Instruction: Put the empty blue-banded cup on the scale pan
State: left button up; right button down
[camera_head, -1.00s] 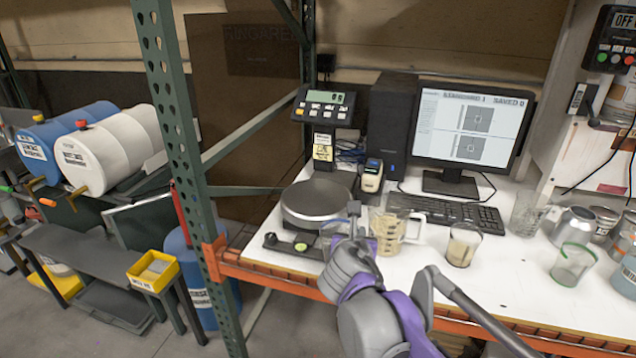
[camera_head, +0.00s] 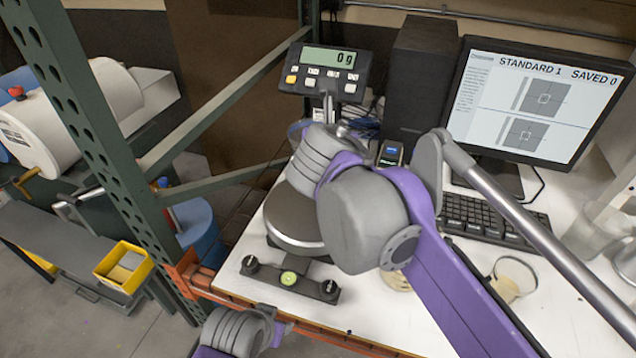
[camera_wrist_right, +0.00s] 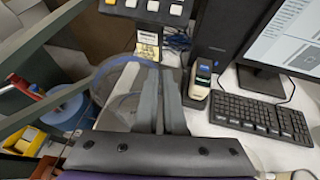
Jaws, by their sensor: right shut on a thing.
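My right gripper (camera_head: 328,110) is shut on the clear blue-banded cup (camera_head: 297,129), high over the far side of the scale pan (camera_head: 290,218). In the right wrist view the cup (camera_wrist_right: 112,92) shows its blue rim, and the gripper's fingers (camera_wrist_right: 160,98) grip its wall. I see nothing inside the cup. In the head view my arm hides most of the cup and part of the pan.
A rack post (camera_head: 75,110) and brace stand left of the scale. A black box (camera_head: 420,85), a monitor (camera_head: 535,100) and a keyboard (camera_head: 490,218) are behind and right.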

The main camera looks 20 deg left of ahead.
notch_tip(320, 180, down, 9)
jog(key=shift+s+f, duration=0.2)
jog(key=shift+s, duration=0.05)
jog(key=c, duration=1)
grip_release()
jog(key=shift+s+r, duration=0.1)
jog(key=v, duration=1.1)
jog(key=shift+s+d, duration=0.2)
jog(key=shift+s, duration=0.15)
jog(key=shift+r, duration=0.15)
